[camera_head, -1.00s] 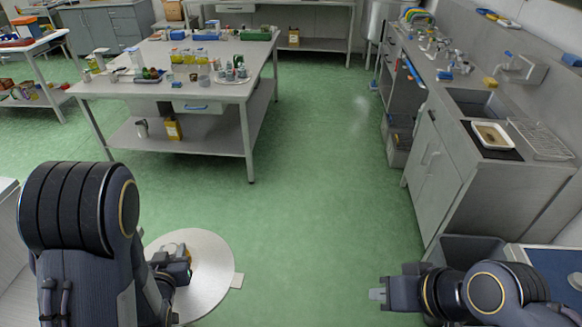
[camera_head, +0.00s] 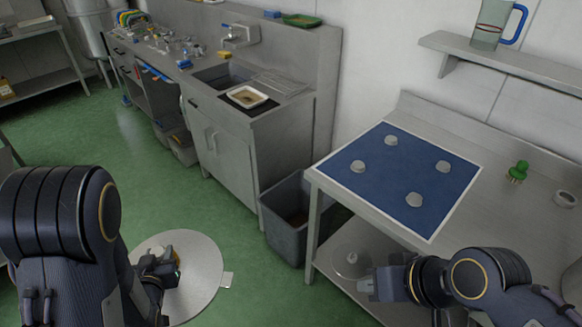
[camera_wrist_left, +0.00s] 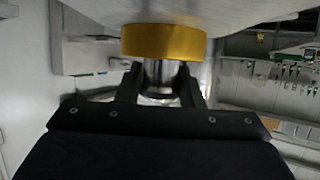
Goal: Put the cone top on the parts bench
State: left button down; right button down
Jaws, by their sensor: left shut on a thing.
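My left gripper (camera_head: 172,271) is at the lower left in the head view, shut on the cone top (camera_head: 205,268). The cone top is a wide, round, pale metal piece with a small tab on its right edge, held in the air above the green floor. The left wrist view shows the jaws on a metal neck below a yellow ring (camera_wrist_left: 163,41), with the pale cone surface (camera_wrist_left: 190,13) above. A steel bench (camera_head: 470,240) with a blue mat (camera_head: 385,185) stands at right, likely the parts bench. My right gripper (camera_head: 367,284) is beside its front; its jaw gap is unclear.
Several grey round pads sit on the mat. A green-topped brush (camera_head: 517,172) and a grey ring (camera_head: 565,199) lie right of it. A grey bin (camera_head: 288,228) stands between the bench and the sink cabinet (camera_head: 225,160). A wall shelf (camera_head: 500,63) holds a jug (camera_head: 497,25).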

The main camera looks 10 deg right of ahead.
aim_at(501, 245)
jog(key=z, duration=1.75)
jog(key=i+l+z, duration=0.15)
jog(key=i+z, duration=0.25)
jog(key=i+l+z, duration=0.1)
jog(key=i+z, duration=0.25)
jog(key=i, duration=0.2)
